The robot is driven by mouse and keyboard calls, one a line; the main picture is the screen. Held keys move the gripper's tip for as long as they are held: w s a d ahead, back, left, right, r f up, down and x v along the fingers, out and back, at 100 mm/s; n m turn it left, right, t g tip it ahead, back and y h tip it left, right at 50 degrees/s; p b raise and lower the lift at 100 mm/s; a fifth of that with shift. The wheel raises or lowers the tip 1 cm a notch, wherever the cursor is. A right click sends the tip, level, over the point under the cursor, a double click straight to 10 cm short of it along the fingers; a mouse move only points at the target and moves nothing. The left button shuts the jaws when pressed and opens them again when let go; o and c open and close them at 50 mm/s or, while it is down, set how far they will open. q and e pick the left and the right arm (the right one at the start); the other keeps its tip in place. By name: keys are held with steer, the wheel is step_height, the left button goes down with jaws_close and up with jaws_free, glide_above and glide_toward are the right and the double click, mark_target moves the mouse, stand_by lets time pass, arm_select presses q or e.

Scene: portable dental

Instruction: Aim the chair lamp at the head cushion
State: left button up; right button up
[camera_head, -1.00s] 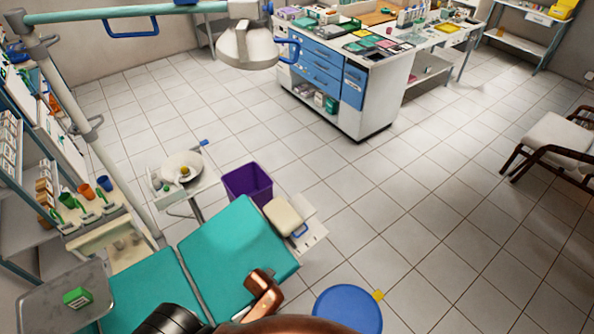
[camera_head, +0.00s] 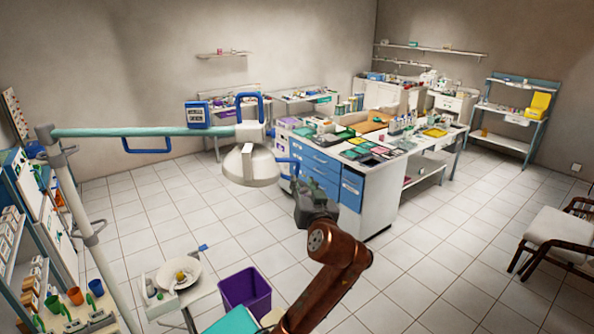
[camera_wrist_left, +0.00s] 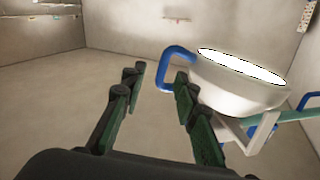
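The chair lamp (camera_head: 250,166) is a white dome hanging from a teal arm (camera_head: 145,132), with blue handles at its side (camera_head: 288,163) and top (camera_head: 250,96). In the left wrist view the lamp (camera_wrist_left: 235,98) shows its bright white face and a blue handle (camera_wrist_left: 165,72) just beyond the fingertips. My left gripper (camera_head: 312,190) is beside the lamp's right side; in the wrist view it (camera_wrist_left: 158,85) is open and empty, apart from the handle. A beige edge of the head cushion (camera_head: 272,316) shows at the bottom, mostly hidden by my arm. My right gripper is out of view.
A purple bin (camera_head: 245,290) and a basin stand (camera_head: 178,277) are below the lamp. A cabinet with blue drawers (camera_head: 320,175) stands behind my gripper. A shelf with cups (camera_head: 75,297) is at left. Tiled floor is clear at right, before a chair (camera_head: 560,232).

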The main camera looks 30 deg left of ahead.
mark_target(298, 170)
arm_select(q)
steer(key=w+a, duration=0.2)
steer(key=w+a+r+p, duration=0.1)
steer(key=w+a, duration=0.1)
steer(key=shift+w+a+r+p, duration=0.1)
steer(key=shift+a+r+p, duration=0.1)
steer(key=shift+p, duration=0.1)
steer(key=shift+w+a+f, duration=0.1)
steer(key=shift+w+a, duration=0.35)
steer(key=shift+w, duration=0.15)
steer(key=shift+c, duration=0.3)
steer(key=c, duration=0.6)
jaws_close()
